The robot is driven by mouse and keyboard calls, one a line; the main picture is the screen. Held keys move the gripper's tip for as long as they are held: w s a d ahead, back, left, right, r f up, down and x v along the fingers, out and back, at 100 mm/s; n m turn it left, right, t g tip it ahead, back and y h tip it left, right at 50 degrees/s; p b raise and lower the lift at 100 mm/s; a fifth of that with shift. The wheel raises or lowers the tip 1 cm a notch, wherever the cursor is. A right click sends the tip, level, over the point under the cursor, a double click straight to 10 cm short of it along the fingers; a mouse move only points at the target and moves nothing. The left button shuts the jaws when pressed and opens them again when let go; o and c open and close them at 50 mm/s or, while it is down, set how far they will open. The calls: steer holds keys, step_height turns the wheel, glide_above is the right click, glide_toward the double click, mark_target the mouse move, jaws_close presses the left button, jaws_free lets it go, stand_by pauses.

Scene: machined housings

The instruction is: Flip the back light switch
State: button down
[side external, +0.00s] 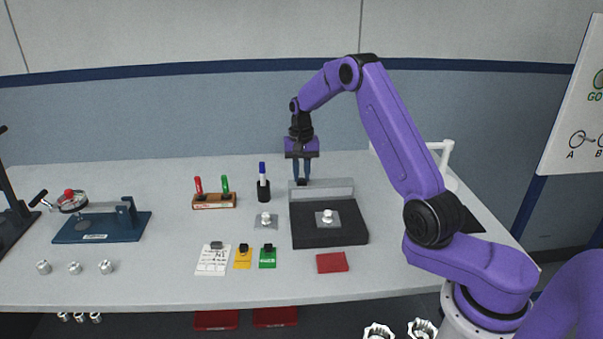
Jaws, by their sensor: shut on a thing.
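My gripper (302,172) points straight down at the back of the black box (308,237), at the left end of the grey raised bar (335,187) along its rear edge. Its fingers are shut on a small dark part at that bar. The part is too small to make out, and I cannot tell whether it is the back light switch. A square plate with a pale knob (327,216) sits on the box top. A similar plate with a knob (266,221) lies on the table to the left of the box.
A wooden block (214,202) holds red and green markers, with a blue marker in a black holder (264,190) beside it. White, yellow and green cards and a red block (332,262) lie in front. A blue fixture (103,226) stands at left. The table's back left is clear.

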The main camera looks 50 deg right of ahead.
mark_target(301, 179)
steer(key=c, duration=1)
jaws_free()
step_height(301, 179, up, 18)
steer(key=shift+w+d+f, duration=0.25)
steer(key=shift+d, duration=0.05)
